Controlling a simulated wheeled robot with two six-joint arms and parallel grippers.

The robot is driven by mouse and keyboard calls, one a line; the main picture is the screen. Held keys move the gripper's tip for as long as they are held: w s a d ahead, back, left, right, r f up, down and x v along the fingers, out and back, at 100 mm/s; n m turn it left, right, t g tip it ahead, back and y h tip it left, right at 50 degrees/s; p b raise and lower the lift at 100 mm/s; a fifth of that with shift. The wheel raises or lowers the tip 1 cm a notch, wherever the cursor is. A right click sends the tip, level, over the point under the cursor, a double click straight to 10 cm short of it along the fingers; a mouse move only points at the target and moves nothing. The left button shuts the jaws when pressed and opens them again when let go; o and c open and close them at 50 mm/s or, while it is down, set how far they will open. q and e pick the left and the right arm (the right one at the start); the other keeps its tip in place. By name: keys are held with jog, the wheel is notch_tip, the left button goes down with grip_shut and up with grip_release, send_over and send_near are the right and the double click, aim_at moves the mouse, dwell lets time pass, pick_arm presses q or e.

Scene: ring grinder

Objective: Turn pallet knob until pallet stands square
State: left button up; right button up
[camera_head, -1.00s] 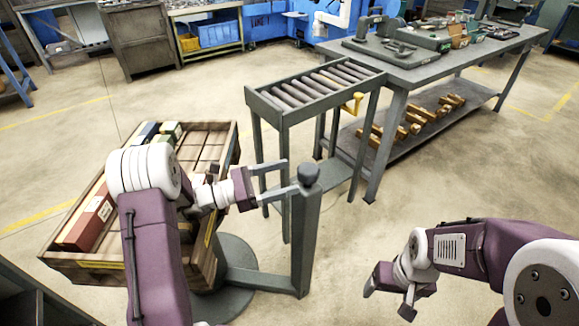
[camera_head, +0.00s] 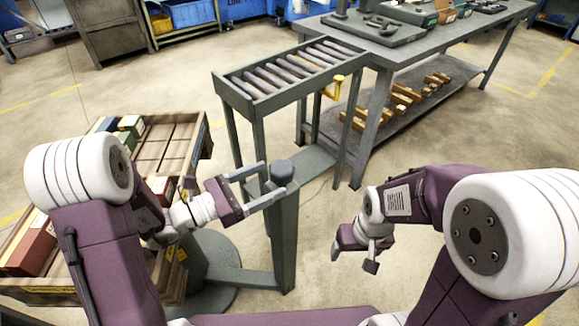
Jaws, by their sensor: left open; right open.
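The pallet (camera_head: 170,150) is a wooden tray with slats and raised walls, at the left on a round grey turntable base (camera_head: 215,255). It stands at an angle, and my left arm hides part of it. The knob (camera_head: 281,172) is a dark round cap on top of a grey post (camera_head: 285,240) to the right of the pallet. My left gripper (camera_head: 272,180) is open, with its fingertips at the knob, one on the far side and one on the near side; contact is unclear. My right gripper (camera_head: 352,258) is open and empty, low over the floor right of the post.
A roller conveyor stand (camera_head: 285,75) is behind the post, with a yellow handle (camera_head: 333,88). A grey workbench (camera_head: 420,45) with tools stands behind right; wooden blocks (camera_head: 405,95) lie on its lower shelf. Red boxes (camera_head: 30,240) and green boxes (camera_head: 130,125) sit on the pallet. Floor at right is clear.

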aim_at(291, 169)
pick_arm(q)
jog(key=b+x, duration=0.1)
jog(key=x, duration=0.6)
jog(key=shift+w+d+f, duration=0.1)
jog(key=shift+w+d, duration=0.1)
jog(key=shift+d, duration=0.05)
jog(key=c, duration=1.4)
